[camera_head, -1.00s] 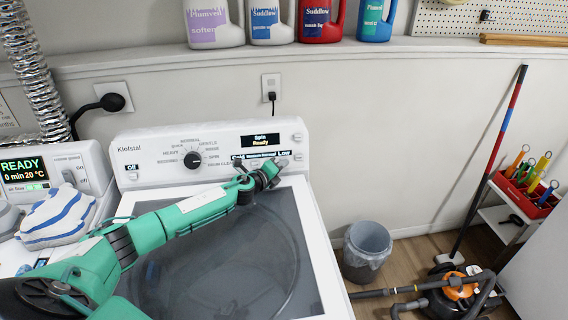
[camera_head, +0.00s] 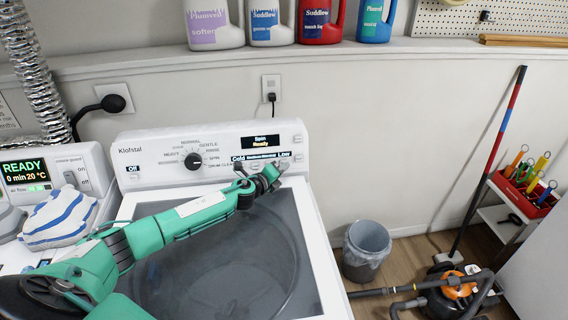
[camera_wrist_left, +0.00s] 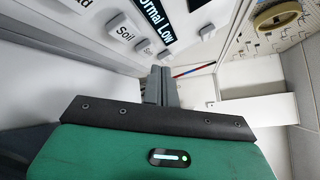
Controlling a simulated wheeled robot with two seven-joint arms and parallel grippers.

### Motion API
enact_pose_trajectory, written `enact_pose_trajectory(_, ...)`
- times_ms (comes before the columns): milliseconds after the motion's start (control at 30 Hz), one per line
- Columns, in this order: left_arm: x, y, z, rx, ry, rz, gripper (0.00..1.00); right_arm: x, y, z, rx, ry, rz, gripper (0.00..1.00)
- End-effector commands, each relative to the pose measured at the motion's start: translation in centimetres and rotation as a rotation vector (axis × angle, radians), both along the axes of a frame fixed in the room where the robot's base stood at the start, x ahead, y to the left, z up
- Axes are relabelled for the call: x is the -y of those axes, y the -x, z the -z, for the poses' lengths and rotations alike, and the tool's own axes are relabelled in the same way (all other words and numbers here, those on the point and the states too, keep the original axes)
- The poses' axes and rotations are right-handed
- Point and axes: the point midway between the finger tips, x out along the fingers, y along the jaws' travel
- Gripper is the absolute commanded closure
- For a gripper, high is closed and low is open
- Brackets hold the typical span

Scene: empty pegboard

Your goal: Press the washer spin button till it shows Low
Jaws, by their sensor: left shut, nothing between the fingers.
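The washer (camera_head: 230,200) has a control panel with a dial (camera_head: 194,161) and a display reading "Spin Ready" (camera_head: 260,142). A lower black strip (camera_head: 262,157) reads "Cold" at left and "Low" at right. In the left wrist view the strip (camera_wrist_left: 153,22) ends in "ormal Low", with a Soil button (camera_wrist_left: 124,30) and a smaller-looking Spin button (camera_wrist_left: 146,46) beside it. My left gripper (camera_head: 275,172) is shut and empty, its tips just below the right end of the strip. The wrist view shows the fingers (camera_wrist_left: 160,82) close to the Spin button; contact cannot be told. My right gripper is out of view.
A second appliance (camera_head: 60,165) with a lit display stands left, a striped cloth (camera_head: 60,218) on it. Detergent bottles (camera_head: 320,20) line the shelf above. A bin (camera_head: 366,248) and a vacuum (camera_head: 455,295) stand on the floor at right.

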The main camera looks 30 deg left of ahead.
Motion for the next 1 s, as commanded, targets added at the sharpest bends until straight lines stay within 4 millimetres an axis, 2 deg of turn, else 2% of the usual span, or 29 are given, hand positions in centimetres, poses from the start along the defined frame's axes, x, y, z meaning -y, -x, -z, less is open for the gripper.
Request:
enact_pose_trajectory(100, 0.7, 0.9, -0.7, -0.002, 0.001, 0.0, 1.0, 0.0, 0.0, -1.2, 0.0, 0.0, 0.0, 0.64)
enact_pose_trajectory(433, 2.5, 3.2, -1.6, 0.0, 0.0, 0.001, 1.0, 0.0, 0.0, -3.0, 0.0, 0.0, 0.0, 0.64)
enact_pose_trajectory(1000, 2.6, 3.5, -1.5, 0.0, 0.0, 0.0, 1.0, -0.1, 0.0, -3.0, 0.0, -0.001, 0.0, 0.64)
